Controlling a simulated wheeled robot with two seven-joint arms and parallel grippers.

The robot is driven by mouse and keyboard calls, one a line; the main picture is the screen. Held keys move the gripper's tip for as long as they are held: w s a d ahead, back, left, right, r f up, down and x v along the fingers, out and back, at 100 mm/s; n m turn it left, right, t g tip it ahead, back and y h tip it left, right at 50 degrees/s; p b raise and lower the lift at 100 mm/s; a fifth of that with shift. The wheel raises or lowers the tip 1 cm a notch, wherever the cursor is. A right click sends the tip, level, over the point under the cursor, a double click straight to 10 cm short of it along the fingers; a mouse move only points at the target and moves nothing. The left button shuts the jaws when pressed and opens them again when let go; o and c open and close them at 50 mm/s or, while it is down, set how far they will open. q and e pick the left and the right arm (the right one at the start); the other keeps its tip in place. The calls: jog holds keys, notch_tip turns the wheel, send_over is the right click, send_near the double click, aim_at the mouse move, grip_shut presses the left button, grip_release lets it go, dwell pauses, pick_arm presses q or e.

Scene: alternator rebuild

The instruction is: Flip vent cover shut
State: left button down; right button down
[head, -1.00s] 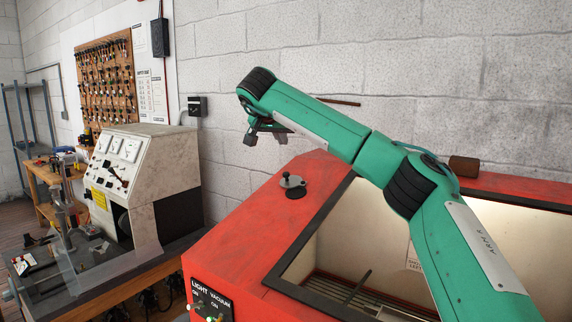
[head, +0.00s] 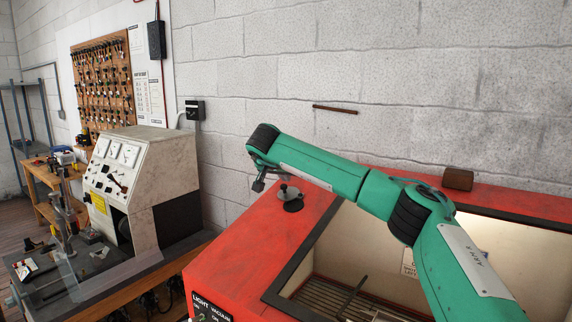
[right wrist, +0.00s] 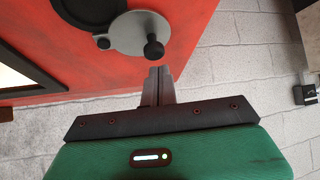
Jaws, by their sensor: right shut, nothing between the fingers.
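The vent cover (head: 288,191) is a grey disc with a dark knob on the red cabinet's top, near its back left corner. A dark round vent opening (head: 294,205) shows beside it. In the right wrist view the cover (right wrist: 128,34) lies to the side of the dark opening (right wrist: 88,8), which is at least partly uncovered. My right gripper (head: 259,186) is shut and empty, just left of the cover. In the right wrist view its fingertips (right wrist: 158,72) point at the knob, with a small apparent gap. My left gripper is not in view.
The red cabinet (head: 245,235) has a large dark-framed window (head: 300,250) over a lit interior. A pale test bench (head: 150,165) stands at left. The block wall (head: 400,80) rises behind.

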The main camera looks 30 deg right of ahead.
jog(key=shift+s+a, duration=0.15)
jog(key=shift+f, duration=0.25)
jog(key=shift+a, duration=0.1)
